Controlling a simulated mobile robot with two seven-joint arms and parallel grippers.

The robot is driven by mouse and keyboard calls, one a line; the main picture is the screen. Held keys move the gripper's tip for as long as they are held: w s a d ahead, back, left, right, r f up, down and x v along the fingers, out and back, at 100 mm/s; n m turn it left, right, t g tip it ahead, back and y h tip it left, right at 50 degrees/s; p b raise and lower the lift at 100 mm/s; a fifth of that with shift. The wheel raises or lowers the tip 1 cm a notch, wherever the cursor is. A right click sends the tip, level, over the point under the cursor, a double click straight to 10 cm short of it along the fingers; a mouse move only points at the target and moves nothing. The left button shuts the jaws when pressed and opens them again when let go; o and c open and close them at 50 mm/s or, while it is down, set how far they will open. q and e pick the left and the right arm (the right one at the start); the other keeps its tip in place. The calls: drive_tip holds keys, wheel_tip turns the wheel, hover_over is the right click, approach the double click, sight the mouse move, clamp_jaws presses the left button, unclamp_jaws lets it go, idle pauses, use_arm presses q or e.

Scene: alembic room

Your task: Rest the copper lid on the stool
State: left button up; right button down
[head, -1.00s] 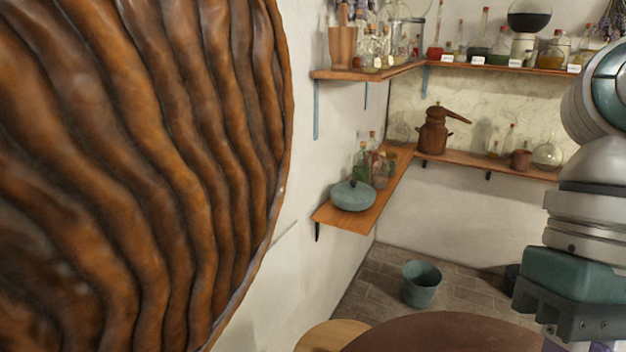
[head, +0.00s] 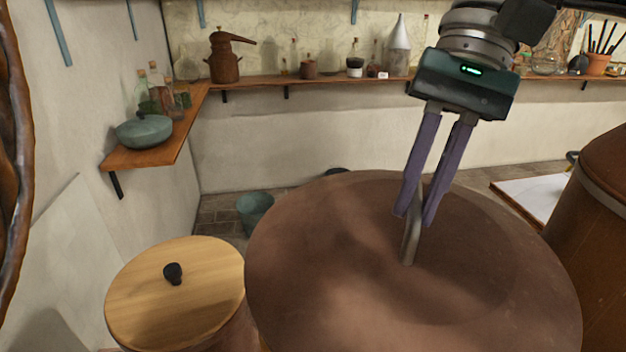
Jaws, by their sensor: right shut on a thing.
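The copper lid (head: 330,270) is a wide, dull brown disc with a bent metal handle at its middle, large in the lower centre of the head view. My right gripper (head: 415,212) comes down from above, its two purple fingers shut on that handle. I cannot tell whether the lid rests on a vessel or is raised, since its underside is hidden. My left gripper is not in view. I see nothing that is clearly the stool.
A round wooden top with a black knob (head: 207,285) stands just left of the lid. A large copper vessel (head: 606,225) is close on the right. A bucket (head: 255,211) stands on the floor behind. Wall shelves (head: 158,155) hold a teal pot (head: 144,131) and bottles.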

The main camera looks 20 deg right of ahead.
drive_tip(key=shift+w+f+b, duration=0.1)
drive_tip(key=shift+f+b, duration=0.5)
drive_tip(key=shift+f, duration=1.45)
drive_tip(key=shift+b, duration=0.4)
drive_tip(key=shift+f+b, duration=0.75)
drive_tip(key=shift+b, duration=0.35)
